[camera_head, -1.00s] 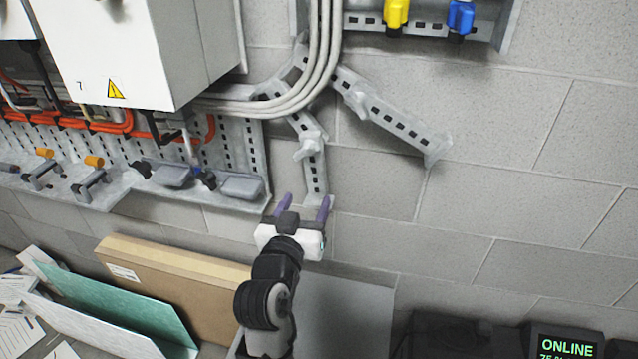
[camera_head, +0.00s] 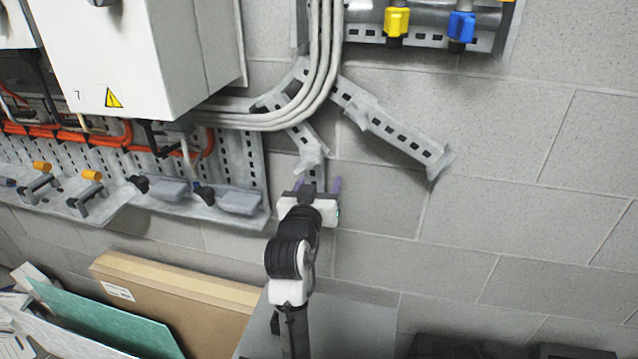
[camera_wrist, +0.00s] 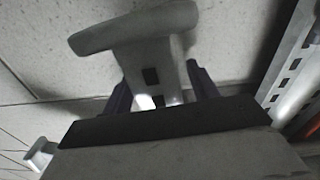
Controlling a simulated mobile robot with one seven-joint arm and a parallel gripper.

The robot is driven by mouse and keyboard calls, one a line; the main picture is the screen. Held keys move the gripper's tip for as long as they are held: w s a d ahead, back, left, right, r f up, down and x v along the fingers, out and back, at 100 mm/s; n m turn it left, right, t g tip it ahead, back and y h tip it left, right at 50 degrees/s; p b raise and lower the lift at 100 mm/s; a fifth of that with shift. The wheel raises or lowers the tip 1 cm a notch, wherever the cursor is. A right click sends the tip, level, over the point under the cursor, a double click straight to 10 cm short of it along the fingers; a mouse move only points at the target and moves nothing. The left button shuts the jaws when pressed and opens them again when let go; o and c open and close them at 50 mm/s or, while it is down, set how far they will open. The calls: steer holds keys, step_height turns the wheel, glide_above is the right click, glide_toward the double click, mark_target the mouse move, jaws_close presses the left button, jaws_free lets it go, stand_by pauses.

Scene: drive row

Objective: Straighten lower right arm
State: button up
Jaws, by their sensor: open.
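A grey slotted lower arm (camera_head: 303,134) hangs from a bracket on the wall, bent so that its lower part points nearly straight down. A grey handle (camera_head: 310,158) stands out from it. My gripper (camera_head: 317,182) is open just below this handle, its purple fingers either side of the strip and hiding its lower end. In the wrist view the T-shaped handle (camera_wrist: 140,35) and slotted strip lie between the open fingers (camera_wrist: 158,78); contact cannot be told. A second slotted arm (camera_head: 400,135) with its own handle (camera_head: 360,112) slants down to the right.
Grey cables (camera_head: 318,70) curve over the bracket. A white cabinet (camera_head: 150,60) and a slotted rail with grey trays (camera_head: 240,202) are at left. Yellow (camera_head: 396,22) and blue (camera_head: 461,25) valves are above. A cardboard box (camera_head: 175,295) stands below. The wall at right is clear.

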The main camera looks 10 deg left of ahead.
steer(key=shift+c, duration=0.3)
jaws_close()
steer(key=shift+d, duration=0.1)
steer(key=d+n+p, duration=0.1)
steer(key=p, duration=0.1)
steer(key=d+r+n+p, duration=0.1)
steer(key=n, duration=0.1)
steer(key=shift+d+p, duration=0.2)
steer(key=shift+p, duration=0.2)
steer(key=shift+d+r+n+p, duration=0.2)
steer(key=shift+d+n+p, duration=0.25)
steer(key=shift+n+p, duration=0.35)
steer(key=shift+d+r+n+p, duration=0.15)
steer(key=shift+d+n+p, duration=0.35)
steer(key=shift+n, duration=0.4)
steer(key=shift+o, duration=0.3)
jaws_free()
steer(key=shift+a, duration=0.1)
